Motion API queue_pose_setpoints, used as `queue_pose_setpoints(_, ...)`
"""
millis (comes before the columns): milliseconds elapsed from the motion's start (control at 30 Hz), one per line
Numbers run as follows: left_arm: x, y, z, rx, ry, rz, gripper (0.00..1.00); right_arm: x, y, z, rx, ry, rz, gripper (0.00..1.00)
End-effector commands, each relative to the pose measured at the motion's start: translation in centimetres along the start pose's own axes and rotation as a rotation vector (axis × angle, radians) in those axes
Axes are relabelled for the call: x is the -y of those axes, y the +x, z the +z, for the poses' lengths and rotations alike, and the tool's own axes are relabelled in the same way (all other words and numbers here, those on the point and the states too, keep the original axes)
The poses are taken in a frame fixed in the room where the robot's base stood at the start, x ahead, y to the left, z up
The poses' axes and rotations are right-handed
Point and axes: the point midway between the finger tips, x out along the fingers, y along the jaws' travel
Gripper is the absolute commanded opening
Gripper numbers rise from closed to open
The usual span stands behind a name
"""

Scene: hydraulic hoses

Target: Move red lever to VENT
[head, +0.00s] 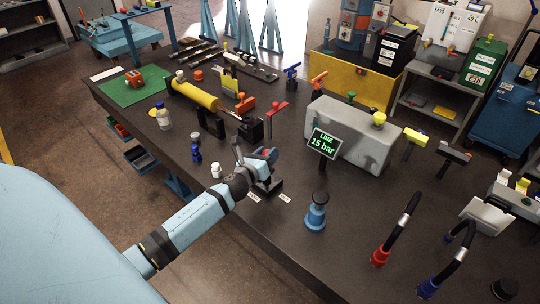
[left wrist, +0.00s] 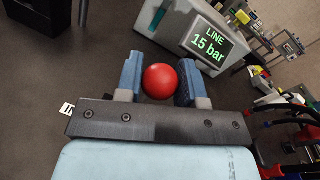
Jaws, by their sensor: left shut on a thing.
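The red lever's round knob (left wrist: 160,81) sits between the blue fingers of my left gripper (left wrist: 160,82) in the left wrist view. In the head view my left gripper (head: 266,155) is at the lever over a dark base (head: 268,187) on the bench, and only a little red shows there. The gripper is shut on the knob. The lever's shaft is hidden. Two small white labels, left (head: 253,197) and right (head: 285,198), lie in front of the base, too small to read. My right gripper is not in view.
The display (head: 324,143) reads LINE 15 bar, beside a grey manifold block (head: 352,137). A blue cylindrical fitting (head: 316,214) stands to the right. Hoses with red (head: 380,255) and blue (head: 428,288) ends stand at the front right. A small white bottle (head: 216,171) is left of the gripper.

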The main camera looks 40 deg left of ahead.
Motion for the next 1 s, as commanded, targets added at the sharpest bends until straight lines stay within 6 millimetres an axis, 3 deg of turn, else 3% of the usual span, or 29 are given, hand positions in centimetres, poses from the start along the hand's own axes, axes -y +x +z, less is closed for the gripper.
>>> queue_pose_setpoints(33, -0.3, -0.1, -0.2, -0.004, 0.003, 0.006, 0.37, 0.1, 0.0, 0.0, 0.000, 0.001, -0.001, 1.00)
queue_pose_setpoints(133, -0.2, -0.1, -0.2, -0.003, 0.004, 0.005, 0.60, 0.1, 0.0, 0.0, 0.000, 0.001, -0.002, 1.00)
queue_pose_setpoints(533, -0.2, -0.9, -0.2, -0.002, 0.004, 0.003, 0.61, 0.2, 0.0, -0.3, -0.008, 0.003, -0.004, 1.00)
queue_pose_setpoints(667, -0.2, -3.1, -0.3, -0.003, 0.005, 0.004, 0.61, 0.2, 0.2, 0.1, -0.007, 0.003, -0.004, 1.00)
queue_pose_setpoints(1000, -0.3, -10.8, -0.4, -0.004, 0.002, 0.005, 0.61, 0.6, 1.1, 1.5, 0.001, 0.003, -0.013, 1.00)
